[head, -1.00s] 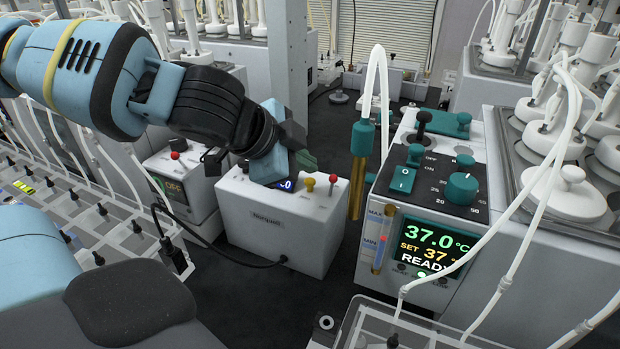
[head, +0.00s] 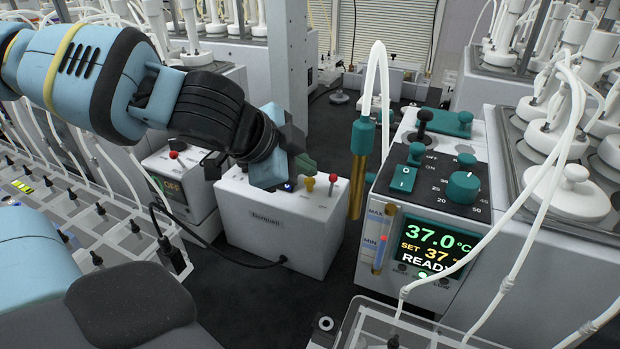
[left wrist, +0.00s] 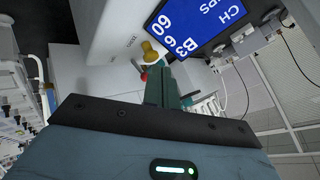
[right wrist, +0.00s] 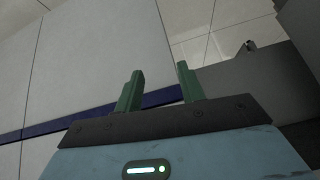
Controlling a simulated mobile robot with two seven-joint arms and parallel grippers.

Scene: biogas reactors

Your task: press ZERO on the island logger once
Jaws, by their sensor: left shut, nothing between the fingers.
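The island logger (head: 280,222) is a white box on the dark floor surface, seen in the middle of the head view. On its top are a yellow knob (head: 308,184) and a red-tipped lever (head: 333,178). Its blue display (left wrist: 205,30) shows in the left wrist view, with the yellow knob (left wrist: 151,53) beside it and small lettering I cannot read surely. My left gripper (head: 306,164) is shut and empty, just over the logger's top by the yellow knob. Whether its tips touch anything I cannot tell. My right gripper (right wrist: 158,82) is open and empty, away from the logger.
A heater unit (head: 425,250) reading 37.0 °C stands right of the logger, with a brass probe (head: 357,185) hanging between them. Another white box (head: 180,190) with a red knob stands to the left. A black cable (head: 225,262) runs in front of the logger.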

